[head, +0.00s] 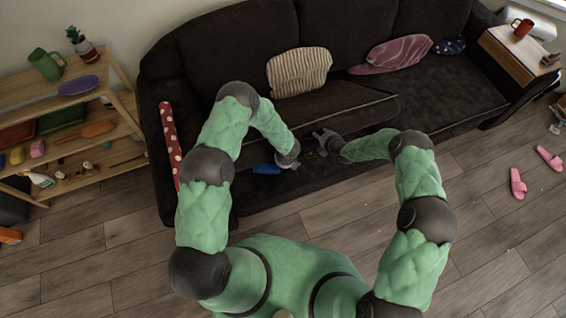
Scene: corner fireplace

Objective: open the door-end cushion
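The dark sofa has a left seat cushion (345,103) whose piped front edge and right corner stand above the seat beside it, so it looks raised and tilted. A dark space shows below its front edge. My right gripper (319,143) is at this space, below the cushion's front, with its fingers apart and nothing seen between them. My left gripper (291,162) is just left of it, low at the sofa front; its fingers are too small and dark to read. A blue object (267,169) lies beside my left gripper. I cannot tell whether either gripper touches the cushion.
A striped pillow (299,71) rests at the back of the raised cushion. A pink pillow (398,53) and a dark blue one (449,46) lie further right. A red dotted roll (170,140) leans at the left arm. A shelf (110,115) stands left; pink slippers (517,183) lie right.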

